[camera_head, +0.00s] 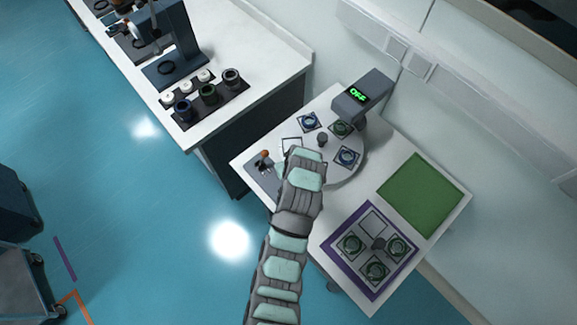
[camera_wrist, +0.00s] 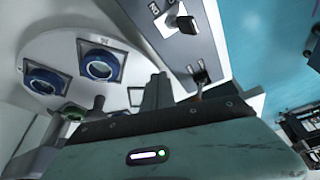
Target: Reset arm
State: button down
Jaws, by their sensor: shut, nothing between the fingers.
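My arm reaches up from the bottom of the head view, with my gripper (camera_head: 296,153) over the front edge of a round white turntable (camera_head: 325,172). In the wrist view, the dark fingers of my gripper (camera_wrist: 158,92) stand together, shut, with nothing held. The fingertips are hard to make out in the head view. A grey control panel (camera_head: 262,173) with a small orange-tipped lever (camera_head: 265,157) lies just left of my gripper. In the wrist view the panel (camera_wrist: 208,38) shows close by, with a black switch (camera_wrist: 187,24) on it.
The turntable carries several round parts on square plates, such as a blue-ringed one (camera_head: 347,156). A purple-edged tray (camera_head: 332,245) and green mat (camera_head: 418,193) lie to the right. Another white bench (camera_head: 262,50) stands at upper left.

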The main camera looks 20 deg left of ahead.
jog(key=b+v, duration=0.1)
jog(key=v, duration=0.5)
jog(key=shift+s+r, duration=0.25)
jog(key=shift+s, duration=0.05)
